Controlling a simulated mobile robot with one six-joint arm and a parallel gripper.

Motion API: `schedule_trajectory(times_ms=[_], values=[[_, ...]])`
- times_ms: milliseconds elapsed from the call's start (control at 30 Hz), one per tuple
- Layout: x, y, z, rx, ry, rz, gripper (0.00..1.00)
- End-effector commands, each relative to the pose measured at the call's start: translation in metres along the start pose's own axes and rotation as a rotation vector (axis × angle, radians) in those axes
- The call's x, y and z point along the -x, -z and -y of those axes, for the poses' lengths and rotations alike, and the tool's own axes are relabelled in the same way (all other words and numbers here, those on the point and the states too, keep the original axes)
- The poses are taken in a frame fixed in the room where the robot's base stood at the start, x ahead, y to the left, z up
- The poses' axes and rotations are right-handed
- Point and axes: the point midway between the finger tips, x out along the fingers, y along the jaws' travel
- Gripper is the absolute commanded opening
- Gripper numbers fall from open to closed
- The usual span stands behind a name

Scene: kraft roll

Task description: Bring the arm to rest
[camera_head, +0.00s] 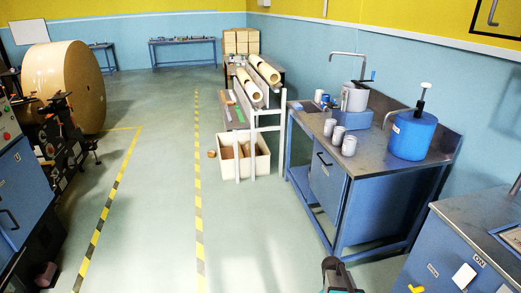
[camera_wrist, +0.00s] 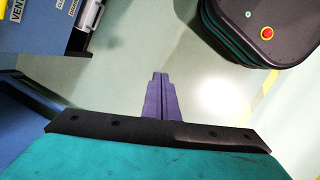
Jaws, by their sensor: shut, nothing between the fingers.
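My gripper (camera_wrist: 160,78) shows in the wrist view as two purple fingers pressed together, with nothing between them. It points down over bare pale floor and touches nothing that I can see. A dark and teal part of my arm shows at the bottom edge of the head view, right of the middle, in front of the blue workbench (camera_head: 335,190). The gripper fingers cannot be made out in the head view. My own dark base with a red button fills the top right of the wrist view.
A blue cabinet (camera_wrist: 40,30) stands close at upper left in the wrist view. The bench holds grey cups (camera_head: 349,146) and a blue canister (camera_head: 412,135). A large kraft roll (camera_head: 65,85) is at left. The floor between striped lines (camera_head: 198,180) is clear.

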Motion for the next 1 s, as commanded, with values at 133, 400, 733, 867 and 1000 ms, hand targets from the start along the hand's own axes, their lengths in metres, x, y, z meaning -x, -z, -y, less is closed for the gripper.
schedule_trajectory(times_ms=[133, 400, 733, 867, 1000], values=[[-0.028, -0.015, 0.057, 0.005, 0.054, 0.039, 0.00], [-0.067, -0.057, 0.148, -0.026, 0.149, 0.121, 0.00], [-0.084, -0.116, 0.223, -0.160, 0.252, 0.214, 0.00], [-0.075, -0.128, 0.240, -0.266, 0.287, 0.231, 0.00], [-0.070, -0.130, 0.249, -0.372, 0.311, 0.246, 0.00]])
